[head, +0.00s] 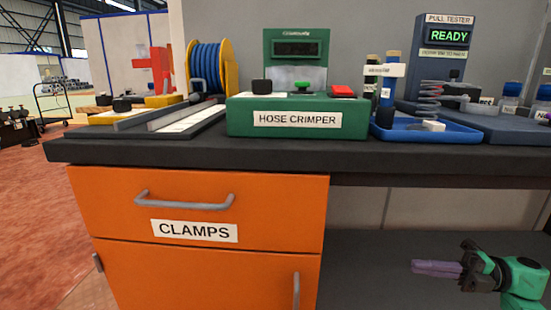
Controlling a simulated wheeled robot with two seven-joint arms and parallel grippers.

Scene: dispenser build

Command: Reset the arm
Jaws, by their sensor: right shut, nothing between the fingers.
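My right gripper (437,268) is in the lower right of the head view, below the bench top and to the right of the orange cabinet. Its purple-grey fingers are together and empty, pointing left. It is apart from the cabinet and touches nothing that I can see. The green wrist of the right arm comes in from the right edge. My left gripper is not in the head view.
The dark bench top (250,153) carries a green hose crimper (300,132), a blue hose reel (207,66), a blue tray (400,134) and a pull tester (445,35) reading READY. The closed orange CLAMPS drawer (270,205) is below. Open space lies under the bench at right.

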